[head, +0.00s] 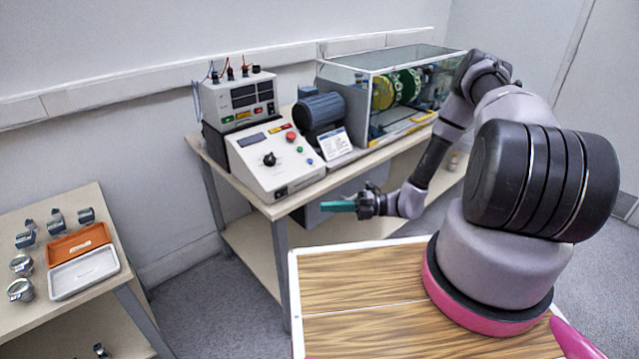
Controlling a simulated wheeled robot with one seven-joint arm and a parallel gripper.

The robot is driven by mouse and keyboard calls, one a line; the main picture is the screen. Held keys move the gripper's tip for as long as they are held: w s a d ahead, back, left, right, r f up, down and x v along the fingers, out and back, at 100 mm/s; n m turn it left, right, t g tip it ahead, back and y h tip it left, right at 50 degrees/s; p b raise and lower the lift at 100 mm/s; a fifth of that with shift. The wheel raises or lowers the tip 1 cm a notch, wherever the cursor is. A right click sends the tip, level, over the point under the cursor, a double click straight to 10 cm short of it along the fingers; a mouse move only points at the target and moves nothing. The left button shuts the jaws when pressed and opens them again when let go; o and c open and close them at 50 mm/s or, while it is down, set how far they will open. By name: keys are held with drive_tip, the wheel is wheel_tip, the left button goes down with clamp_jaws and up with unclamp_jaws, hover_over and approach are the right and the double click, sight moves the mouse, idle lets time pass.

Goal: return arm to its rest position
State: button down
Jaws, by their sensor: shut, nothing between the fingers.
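My arm (520,175) rises from its pink-ringed base at the right of the head view, bends at the top and reaches down and left. My gripper (328,206) has teal fingers and points left. The fingers are together with nothing between them. In the picture it lies in front of the workbench, below the front edge of its top, and appears apart from it. Its exact distance from the bench cannot be told.
The workbench (345,180) carries a control box (270,158), a meter unit (240,98), a motor (318,110) and a glass-walled case (385,65). A side table (95,250) at left holds an orange tray (78,243), a white tray (85,272) and several small sensors. Floor shows between the tables.

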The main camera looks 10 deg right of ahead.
drive_tip(key=s+d+r+n+g+h, duration=0.1)
drive_tip(key=d+r+n+h, duration=0.15)
drive_tip(key=r+n, duration=0.55)
drive_tip(key=d+r+n+g+h, duration=0.15)
drive_tip(key=r+n+h, duration=0.3)
drive_tip(key=r, duration=0.65)
drive_tip(key=s+d+r+n+g+h, duration=0.1)
drive_tip(key=d+r+n+h, duration=0.15)
drive_tip(key=r+n, duration=0.55)
drive_tip(key=s+d+r+n+t+h, duration=0.3)
drive_tip(key=s+r+n, duration=0.3)
drive_tip(key=r, duration=0.5)
drive_tip(key=s+d+r+n+t+h, duration=0.2)
drive_tip(key=s+r+n+t, duration=0.4)
drive_tip(key=r, duration=0.5)
drive_tip(key=shift+s+d+r+h, duration=0.4)
drive_tip(key=shift+s+h, duration=0.35)
drive_tip(key=shift+s, duration=0.4)
drive_tip(key=shift+t, duration=0.25)
